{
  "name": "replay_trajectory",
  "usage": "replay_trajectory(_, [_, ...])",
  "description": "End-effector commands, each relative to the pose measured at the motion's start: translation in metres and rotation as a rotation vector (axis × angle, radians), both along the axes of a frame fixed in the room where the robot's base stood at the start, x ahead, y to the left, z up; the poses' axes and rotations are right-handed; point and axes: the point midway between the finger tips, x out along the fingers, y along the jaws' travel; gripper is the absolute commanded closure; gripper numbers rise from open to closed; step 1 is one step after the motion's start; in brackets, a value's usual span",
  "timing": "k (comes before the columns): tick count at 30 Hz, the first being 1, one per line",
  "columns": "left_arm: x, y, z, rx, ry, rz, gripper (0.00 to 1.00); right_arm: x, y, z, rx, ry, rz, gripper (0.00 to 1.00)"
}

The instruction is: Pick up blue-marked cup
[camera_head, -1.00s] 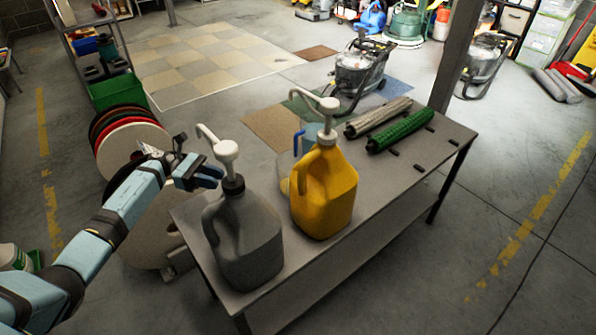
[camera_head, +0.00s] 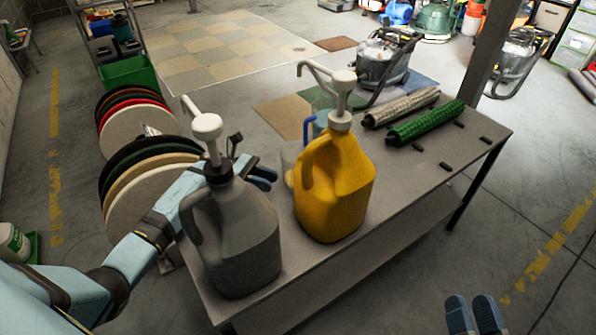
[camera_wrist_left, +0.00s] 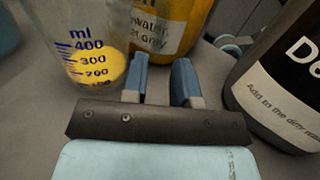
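The blue-marked cup is clear, with blue "ml" markings and yellow contents. It stands upright at the left of the left wrist view (camera_wrist_left: 85,45), apart from my fingers. In the head view a clear cup edge (camera_head: 288,163) shows behind the yellow jug, mostly hidden. A blue handle (camera_head: 307,130) also shows there; I cannot tell which vessel it belongs to. My left gripper (camera_head: 263,176) is behind the grey jug, partly hidden; the left wrist view shows its fingers (camera_wrist_left: 161,85) apart and empty. My right gripper (camera_head: 474,315) is at the bottom right, fingertips slightly apart, empty, off the table.
A grey roller (camera_head: 402,107) and green roller (camera_head: 425,122) lie on the table (camera_head: 420,185). Coloured discs (camera_head: 150,190) stand left.

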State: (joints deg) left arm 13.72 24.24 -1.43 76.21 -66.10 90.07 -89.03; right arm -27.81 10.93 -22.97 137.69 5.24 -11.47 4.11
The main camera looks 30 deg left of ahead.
Motion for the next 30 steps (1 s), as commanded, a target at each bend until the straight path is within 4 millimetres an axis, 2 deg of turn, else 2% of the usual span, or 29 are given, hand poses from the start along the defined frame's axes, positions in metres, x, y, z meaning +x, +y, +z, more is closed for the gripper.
replay_trajectory(5, [0.001, -0.009, 0.001, 0.000, -0.002, 0.000, 0.74, 0.000, 0.000, 0.000, 0.003, -0.003, 0.001, 0.62])
replay_trajectory(15, [0.005, -0.054, 0.004, -0.001, 0.000, 0.000, 0.74, -0.002, 0.002, 0.008, 0.029, -0.041, 0.008, 0.62])
replay_trajectory(22, [0.006, -0.056, 0.004, 0.001, 0.000, 0.000, 0.74, 0.001, 0.003, 0.013, 0.032, -0.056, 0.011, 0.62])
replay_trajectory(26, [0.006, -0.056, 0.004, 0.001, 0.000, 0.000, 1.00, 0.001, 0.003, 0.014, 0.031, -0.057, 0.010, 0.62])
replay_trajectory(30, [0.006, -0.055, 0.004, 0.000, -0.001, 0.000, 1.00, 0.000, 0.003, 0.013, 0.032, -0.054, 0.011, 0.62])
